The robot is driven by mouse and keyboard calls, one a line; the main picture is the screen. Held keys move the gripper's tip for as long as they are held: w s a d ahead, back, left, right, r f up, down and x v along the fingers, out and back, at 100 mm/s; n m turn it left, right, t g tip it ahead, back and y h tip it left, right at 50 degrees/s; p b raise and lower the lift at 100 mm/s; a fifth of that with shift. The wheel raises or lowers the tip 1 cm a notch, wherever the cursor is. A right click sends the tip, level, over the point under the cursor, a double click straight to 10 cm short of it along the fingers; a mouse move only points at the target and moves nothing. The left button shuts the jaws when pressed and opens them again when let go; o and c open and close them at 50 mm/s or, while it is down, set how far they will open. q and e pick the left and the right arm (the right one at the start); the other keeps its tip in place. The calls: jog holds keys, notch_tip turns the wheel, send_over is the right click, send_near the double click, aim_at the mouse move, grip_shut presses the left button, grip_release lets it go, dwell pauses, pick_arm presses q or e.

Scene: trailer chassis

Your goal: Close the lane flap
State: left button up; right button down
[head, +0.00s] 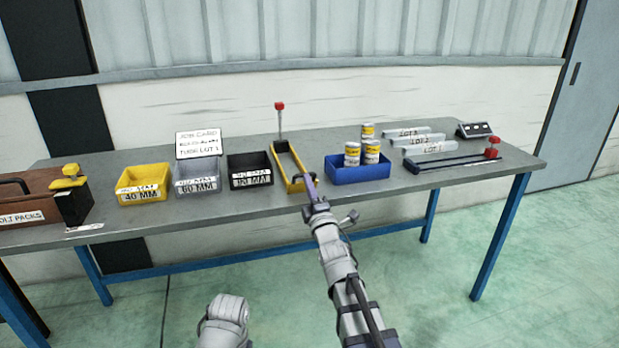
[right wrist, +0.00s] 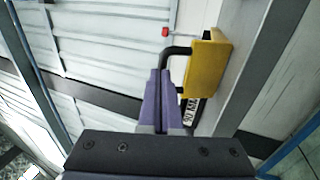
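The lane (head: 297,184) is a narrow yellow-sided channel on the bench, right of the black bin. A thin upright rod with a red knob (head: 280,105) stands at its far end. In the right wrist view a yellow end piece (right wrist: 208,68), which looks like the flap, carries a black bar handle (right wrist: 176,50). My right gripper (head: 307,180) is at the lane's near end. Its purple fingers (right wrist: 158,78) are close together over the outer part of the handle and look shut on it; they hide that part. My left gripper is out of view.
Left of the lane stand a black bin (head: 250,181), a grey bin (head: 197,187) and a yellow bin (head: 143,195). A blue tray (head: 358,175) with several cans stands close on the right. The bench's front edge is below the gripper.

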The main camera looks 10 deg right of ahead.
jog(key=shift+w+r+p, duration=0.35)
jog(key=shift+w+r, duration=0.2)
jog(key=shift+w, duration=0.25)
jog(key=shift+w+r+p, duration=0.35)
jog(key=shift+w+r, duration=0.2)
jog(key=shift+w, duration=0.2)
jog(key=shift+w+a+r, duration=0.1)
jog(key=shift+w+r, duration=0.1)
jog(key=shift+w, duration=0.5)
jog(key=shift+p, duration=0.3)
